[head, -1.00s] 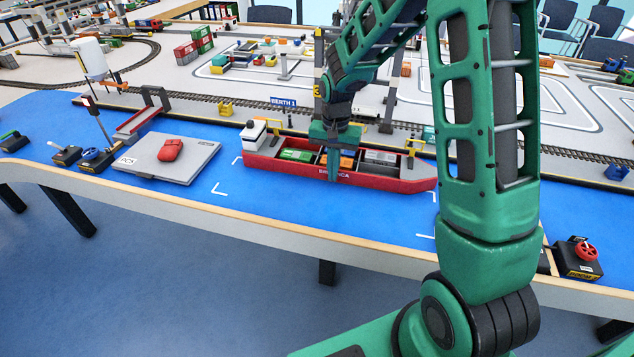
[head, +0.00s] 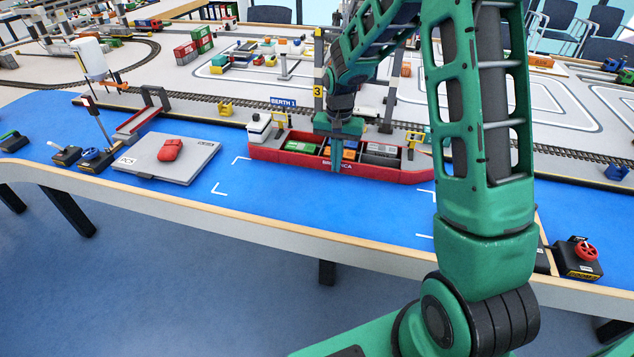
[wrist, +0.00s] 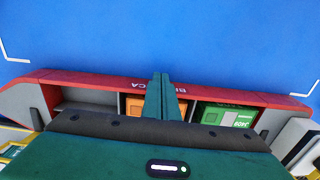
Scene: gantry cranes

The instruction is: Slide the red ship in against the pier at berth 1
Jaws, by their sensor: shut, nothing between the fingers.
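The red ship (head: 290,157) lies along the pier edge under the BERTH 1 sign (head: 284,103), with green, orange and grey containers in its hold and a white bridge at its left end. In the wrist view its red near side (wrist: 90,78) runs across the picture. My gripper (head: 336,168) is shut and empty, its fingertips at the middle of the ship's near side, at the lettering. In the wrist view the closed fingers (wrist: 161,85) overlap that side. Whether they touch it, and any gap between hull and pier, I cannot tell.
White corner marks (head: 220,190) lie on the blue water on the near side of the ship. A grey platform (head: 150,165) with a red object stands to the left. A crane leg (head: 318,75) rises behind the ship. Open blue surface lies in front.

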